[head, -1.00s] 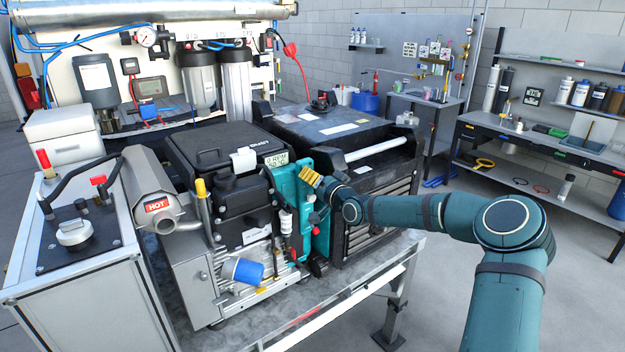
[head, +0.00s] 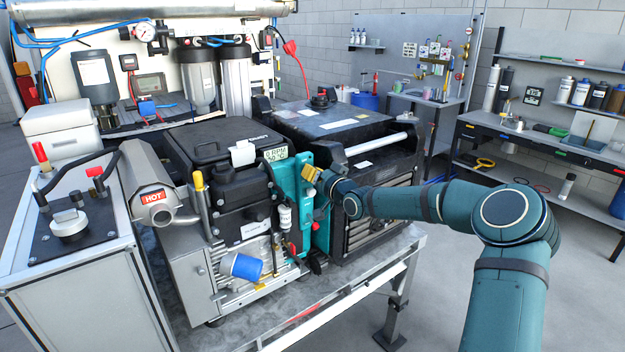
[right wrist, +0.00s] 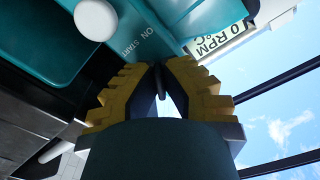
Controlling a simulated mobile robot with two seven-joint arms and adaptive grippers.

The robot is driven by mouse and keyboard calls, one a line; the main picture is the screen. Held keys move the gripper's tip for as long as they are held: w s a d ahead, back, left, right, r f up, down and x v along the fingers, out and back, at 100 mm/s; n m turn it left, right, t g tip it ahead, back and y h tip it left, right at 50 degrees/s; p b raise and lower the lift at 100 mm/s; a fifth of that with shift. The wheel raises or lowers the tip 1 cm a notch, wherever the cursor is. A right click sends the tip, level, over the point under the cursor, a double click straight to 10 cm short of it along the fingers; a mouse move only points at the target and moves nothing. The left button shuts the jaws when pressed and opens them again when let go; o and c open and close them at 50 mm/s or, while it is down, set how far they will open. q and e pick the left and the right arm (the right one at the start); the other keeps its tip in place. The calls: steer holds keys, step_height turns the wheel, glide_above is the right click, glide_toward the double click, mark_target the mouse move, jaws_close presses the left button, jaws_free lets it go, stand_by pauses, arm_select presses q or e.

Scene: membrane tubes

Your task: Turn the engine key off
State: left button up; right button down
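The teal engine panel (head: 306,212) is on the front right of the black engine, and it also shows in the right wrist view (right wrist: 190,22) with the words ON START. A small dark key (right wrist: 160,80) sits between the yellow fingertips of my right gripper (right wrist: 161,70). The fingers look closed on it, right against the panel. In the head view my right gripper (head: 312,177) is at the panel's upper right edge, and the key is hidden. The panel's display (head: 275,154) reads 0 RPM. My left gripper is not in view.
A muffler marked HOT (head: 150,193) is left of the engine. A black cabinet (head: 375,205) stands close on the right, beside my gripper. A blue filter (head: 241,266) is low at the front. The floor in front of the bench is free.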

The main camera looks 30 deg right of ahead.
steer(key=n+b, duration=0.3)
steer(key=n, duration=0.1)
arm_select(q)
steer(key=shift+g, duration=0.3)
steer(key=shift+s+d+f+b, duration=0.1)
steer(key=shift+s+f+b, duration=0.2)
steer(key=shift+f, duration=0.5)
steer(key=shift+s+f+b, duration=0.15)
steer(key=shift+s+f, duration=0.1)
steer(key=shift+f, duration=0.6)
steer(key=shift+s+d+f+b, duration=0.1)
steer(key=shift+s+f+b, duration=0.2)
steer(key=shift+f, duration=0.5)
arm_select(e)
steer(key=shift+r+n, duration=0.1)
steer(key=shift+n, duration=1)
steer(key=c, duration=1.1)
jaws_free()
steer(key=s, duration=0.8)
steer(key=s+d, duration=0.1)
steer(key=s, duration=0.3)
